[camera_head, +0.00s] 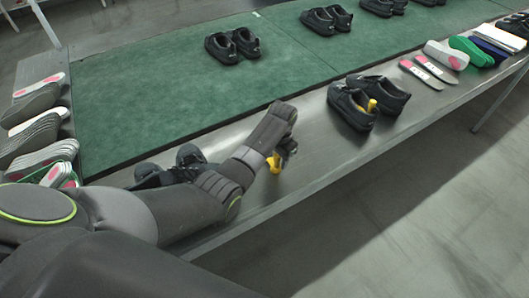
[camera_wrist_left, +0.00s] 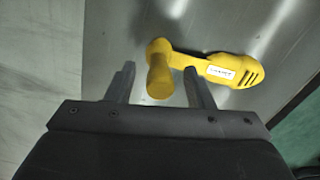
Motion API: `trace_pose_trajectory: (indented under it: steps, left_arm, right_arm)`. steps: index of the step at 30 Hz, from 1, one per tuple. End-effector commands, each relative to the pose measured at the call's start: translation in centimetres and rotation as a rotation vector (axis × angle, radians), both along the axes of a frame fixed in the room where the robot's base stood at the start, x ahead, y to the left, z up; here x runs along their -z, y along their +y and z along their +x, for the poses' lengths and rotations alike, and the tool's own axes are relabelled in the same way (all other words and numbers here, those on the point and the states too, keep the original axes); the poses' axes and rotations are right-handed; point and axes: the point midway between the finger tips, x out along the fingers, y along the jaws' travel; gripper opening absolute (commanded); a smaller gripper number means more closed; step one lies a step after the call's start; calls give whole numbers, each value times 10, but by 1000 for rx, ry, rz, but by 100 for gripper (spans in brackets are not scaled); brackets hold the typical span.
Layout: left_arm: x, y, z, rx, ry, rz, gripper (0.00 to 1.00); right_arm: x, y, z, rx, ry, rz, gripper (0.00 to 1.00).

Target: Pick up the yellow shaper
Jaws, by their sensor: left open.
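A yellow shaper (camera_head: 274,163) lies on the grey metal table, partly hidden by my left gripper in the head view. In the left wrist view the yellow shaper (camera_wrist_left: 205,66) shows whole, with a white label on its slotted right part and a rounded knob at its left end. My left gripper (camera_head: 284,150) is at the shaper. Its two fingers are apart in the left wrist view (camera_wrist_left: 158,80), with the knob end between them. I cannot tell whether the fingers touch it. My right gripper is not in view.
A pair of black shoes (camera_head: 355,108) with a yellow piece inside stands to the right on the table. Other black shoes (camera_head: 188,160) stand behind my left arm. A green conveyor (camera_head: 180,90) runs behind. The table front edge is close to the shaper.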

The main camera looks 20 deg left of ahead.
Motion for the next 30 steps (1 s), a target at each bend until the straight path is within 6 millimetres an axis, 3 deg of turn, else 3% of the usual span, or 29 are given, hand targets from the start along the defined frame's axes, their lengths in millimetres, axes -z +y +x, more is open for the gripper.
trace_pose_trajectory:
  steps: [3,14,25,30]
  left_arm:
    - [0,0,0,0,0,0,48]
    - [0,0,0,0,0,0,1]
    - [-3,0,0,0,-1,0,0]
    - [-23,0,1,0,-4,-1,0]
  right_arm:
    - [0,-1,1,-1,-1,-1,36]
    - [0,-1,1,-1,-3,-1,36]
    - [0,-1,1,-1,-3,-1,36]
    - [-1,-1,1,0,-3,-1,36]
